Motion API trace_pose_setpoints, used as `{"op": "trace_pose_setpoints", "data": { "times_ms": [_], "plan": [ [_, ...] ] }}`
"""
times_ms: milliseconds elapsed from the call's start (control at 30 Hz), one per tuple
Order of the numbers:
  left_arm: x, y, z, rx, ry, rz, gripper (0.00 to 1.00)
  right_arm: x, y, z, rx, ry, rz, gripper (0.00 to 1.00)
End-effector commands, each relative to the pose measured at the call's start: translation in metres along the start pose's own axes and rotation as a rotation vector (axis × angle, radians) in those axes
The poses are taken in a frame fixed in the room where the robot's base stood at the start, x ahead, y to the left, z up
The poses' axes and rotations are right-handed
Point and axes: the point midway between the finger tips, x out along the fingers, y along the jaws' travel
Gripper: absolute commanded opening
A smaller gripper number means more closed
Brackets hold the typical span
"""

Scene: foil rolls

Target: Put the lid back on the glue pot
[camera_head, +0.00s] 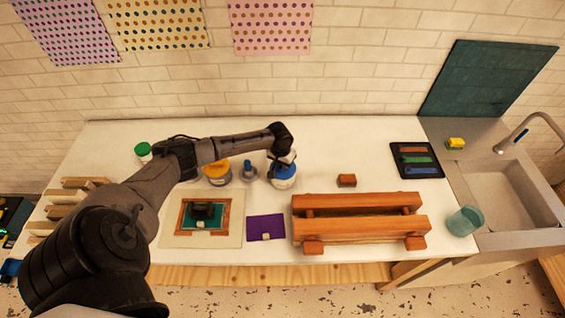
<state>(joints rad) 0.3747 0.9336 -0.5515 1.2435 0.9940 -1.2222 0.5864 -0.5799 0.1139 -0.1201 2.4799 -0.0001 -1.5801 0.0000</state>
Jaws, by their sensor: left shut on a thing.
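The glue pot (283,184) is a small white and blue tub near the back middle of the white table. Its blue lid (284,171) shows at the top of the pot, directly under my left gripper (284,161). The gripper points down and is shut on the lid. The fingers partly cover the lid, and I cannot tell whether it is seated or slightly above the rim. My right gripper is not in view.
Close left of the pot stand a grey-blue knobbed object (248,170) and an orange-topped tub (216,171). A wooden press (358,225) lies front right, with a small wooden block (346,180) behind it. A purple sheet (265,228) lies in front.

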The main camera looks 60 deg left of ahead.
Motion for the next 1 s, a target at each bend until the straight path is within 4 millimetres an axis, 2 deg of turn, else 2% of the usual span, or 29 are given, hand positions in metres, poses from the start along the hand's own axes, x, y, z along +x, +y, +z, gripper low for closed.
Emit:
{"op": "trace_pose_setpoints", "data": {
  "times_ms": [1000],
  "plan": [
    [-0.0003, -0.0006, -0.0004, -0.001, 0.001, -0.001, 0.0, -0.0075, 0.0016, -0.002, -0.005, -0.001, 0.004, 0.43]
  ]
}}
